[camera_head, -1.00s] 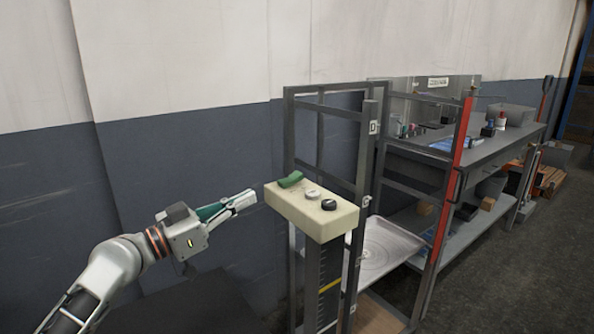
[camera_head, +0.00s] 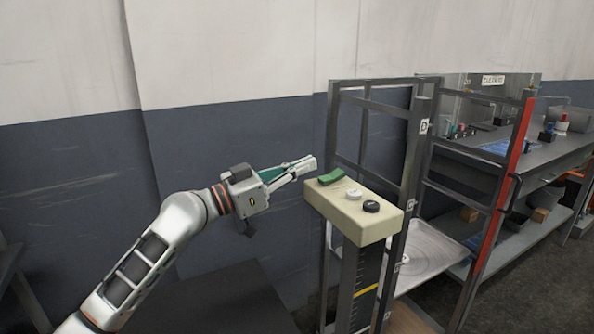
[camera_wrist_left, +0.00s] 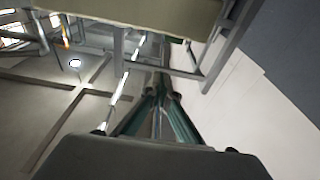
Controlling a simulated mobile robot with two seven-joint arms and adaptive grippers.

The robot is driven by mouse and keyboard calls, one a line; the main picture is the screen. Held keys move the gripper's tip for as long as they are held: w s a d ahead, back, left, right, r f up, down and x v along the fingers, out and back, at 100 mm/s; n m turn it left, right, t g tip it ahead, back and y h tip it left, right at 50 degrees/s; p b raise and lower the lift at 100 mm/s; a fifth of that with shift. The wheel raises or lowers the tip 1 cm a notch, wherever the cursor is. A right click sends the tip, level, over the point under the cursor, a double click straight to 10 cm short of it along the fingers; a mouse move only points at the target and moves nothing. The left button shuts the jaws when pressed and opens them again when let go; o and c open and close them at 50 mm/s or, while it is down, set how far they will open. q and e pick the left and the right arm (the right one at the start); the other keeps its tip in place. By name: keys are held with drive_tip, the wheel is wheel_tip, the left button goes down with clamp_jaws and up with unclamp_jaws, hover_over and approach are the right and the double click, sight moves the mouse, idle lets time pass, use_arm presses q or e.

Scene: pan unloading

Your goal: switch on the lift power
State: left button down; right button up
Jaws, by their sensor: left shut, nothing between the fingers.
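A cream control box (camera_head: 340,213) sits on top of a dark post with a scale on it. On its top are a green rocker switch (camera_head: 331,177) at the left, a white round button (camera_head: 354,193) in the middle and a black round button (camera_head: 371,206) at the right. My left gripper (camera_head: 310,163) is shut and empty. Its tips are close to the green switch, a little above and left of it in the picture; I cannot tell whether they touch. The shut fingers also show in the left wrist view (camera_wrist_left: 161,88). My right gripper is out of view.
A grey metal frame (camera_head: 335,120) stands behind the box. A tray (camera_head: 430,245) sits at the frame, lower right. A grey workbench (camera_head: 545,165) with small items is further right. The wall (camera_head: 230,60) behind my left arm is bare.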

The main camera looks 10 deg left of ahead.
sight(331, 179)
use_arm(q)
drive_tip(key=x, duration=0.5)
drive_tip(key=shift+d+r, duration=0.15)
drive_tip(key=shift+d, duration=0.05)
drive_tip(key=f, duration=0.1)
drive_tip(key=w+d+f, duration=0.1)
drive_tip(key=f, duration=0.1)
drive_tip(key=shift+w+d+f, duration=0.25)
drive_tip(key=shift+f, duration=0.15)
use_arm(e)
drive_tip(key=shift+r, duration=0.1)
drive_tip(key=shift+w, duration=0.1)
